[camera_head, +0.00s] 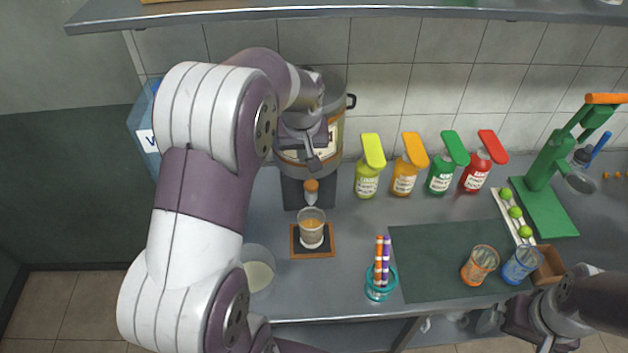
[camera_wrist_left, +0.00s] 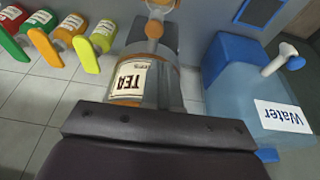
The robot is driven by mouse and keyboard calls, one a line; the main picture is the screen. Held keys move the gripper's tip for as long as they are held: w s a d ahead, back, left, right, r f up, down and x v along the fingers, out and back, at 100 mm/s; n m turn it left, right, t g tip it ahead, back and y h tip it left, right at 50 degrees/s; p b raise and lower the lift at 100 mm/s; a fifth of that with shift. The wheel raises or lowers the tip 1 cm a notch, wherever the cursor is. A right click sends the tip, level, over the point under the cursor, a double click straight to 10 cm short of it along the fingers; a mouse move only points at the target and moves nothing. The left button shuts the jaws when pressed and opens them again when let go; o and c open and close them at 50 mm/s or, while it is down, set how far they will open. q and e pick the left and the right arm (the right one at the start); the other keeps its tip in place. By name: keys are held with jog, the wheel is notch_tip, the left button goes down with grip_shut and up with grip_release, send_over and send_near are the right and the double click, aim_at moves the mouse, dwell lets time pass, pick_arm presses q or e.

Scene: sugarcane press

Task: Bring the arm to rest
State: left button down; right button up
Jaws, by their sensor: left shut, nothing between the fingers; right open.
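My left arm reaches across the left of the head view. Its gripper (camera_head: 312,155) is shut and empty in front of the steel tea dispenser (camera_head: 335,132), above the orange-knobbed tap (camera_head: 311,187). I cannot tell whether it touches the dispenser. The left wrist view shows the dispenser's TEA label (camera_wrist_left: 130,79) close beyond the dark gripper body. A glass with brownish contents (camera_head: 311,228) stands on a dark coaster with a wooden rim (camera_head: 330,252) below the tap. My right gripper (camera_head: 508,326) is open and empty at the table's front edge.
Yellow (camera_head: 367,182), orange, green and red bottles stand right of the dispenser. A green press (camera_head: 548,170), limes, two glasses (camera_head: 480,264) and a straw cup (camera_head: 380,284) stand further right and forward. A blue water container (camera_wrist_left: 245,90) is left of the dispenser. A shelf (camera_head: 350,13) hangs above.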

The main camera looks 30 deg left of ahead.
pick_arm(q)
jog(key=s+d+f+m+b, duration=0.3)
jog(key=s+d+f, duration=0.2)
jog(key=s, duration=0.3)
jog(key=s+d+f+m+g+h+b, duration=0.1)
jog(key=s+d+f+m+b, duration=0.2)
jog(key=s+d+f, duration=0.3)
jog(key=s+b, duration=0.1)
jog(key=s, duration=0.2)
jog(key=shift+d+f+g, duration=0.25)
jog(key=shift+f+g, duration=0.05)
jog(key=shift+w, duration=0.1)
